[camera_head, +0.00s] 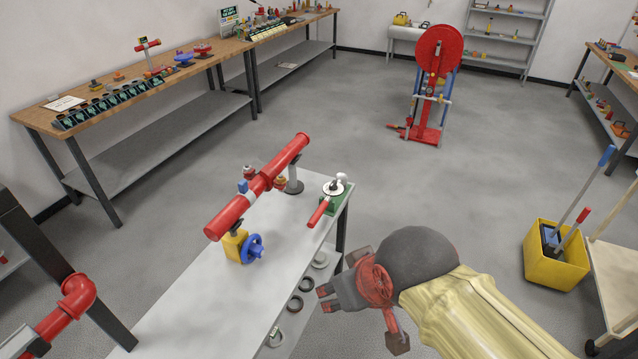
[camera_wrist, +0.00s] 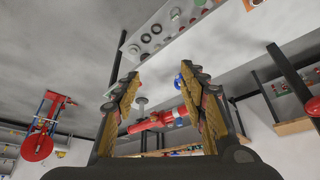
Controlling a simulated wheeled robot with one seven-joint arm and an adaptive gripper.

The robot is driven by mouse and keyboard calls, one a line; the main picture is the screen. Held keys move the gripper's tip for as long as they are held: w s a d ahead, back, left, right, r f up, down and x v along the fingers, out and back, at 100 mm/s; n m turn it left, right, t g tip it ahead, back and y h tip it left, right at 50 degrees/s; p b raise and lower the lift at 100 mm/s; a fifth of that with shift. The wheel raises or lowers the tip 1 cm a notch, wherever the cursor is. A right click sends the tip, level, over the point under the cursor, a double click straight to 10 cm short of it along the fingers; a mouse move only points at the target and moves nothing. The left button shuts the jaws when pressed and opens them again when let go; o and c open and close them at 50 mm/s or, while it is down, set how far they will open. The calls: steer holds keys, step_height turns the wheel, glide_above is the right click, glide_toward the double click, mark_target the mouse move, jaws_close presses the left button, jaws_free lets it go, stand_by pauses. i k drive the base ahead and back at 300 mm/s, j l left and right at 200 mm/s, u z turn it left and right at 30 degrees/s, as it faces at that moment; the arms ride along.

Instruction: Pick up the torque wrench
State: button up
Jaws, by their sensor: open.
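A tool with a red handle and a round pale head (camera_head: 321,210) lies on a green block (camera_head: 336,203) at the far right corner of the white bench. It looks like the torque wrench. My gripper (camera_head: 362,320) is right of the bench, nearer to me than the tool and clear of it. The wrist view shows the two fingers (camera_wrist: 160,82) spread apart with nothing between them. I cannot clearly make out the tool in the wrist view.
A red pipe (camera_head: 262,184) on stands, with a blue handwheel (camera_head: 253,247), stands on the white bench (camera_head: 205,290) left of the tool. Rings lie on its lower shelf. A red reel stand (camera_head: 437,60) and yellow bucket (camera_head: 553,262) stand on open floor.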

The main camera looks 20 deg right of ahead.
mark_target(342, 178)
steer(key=i+l+z, duration=0.15)
steer(key=i+l, duration=0.45)
steer(key=i+l+z, duration=0.2)
steer(key=i+l, duration=0.3)
steer(key=i, duration=0.1)
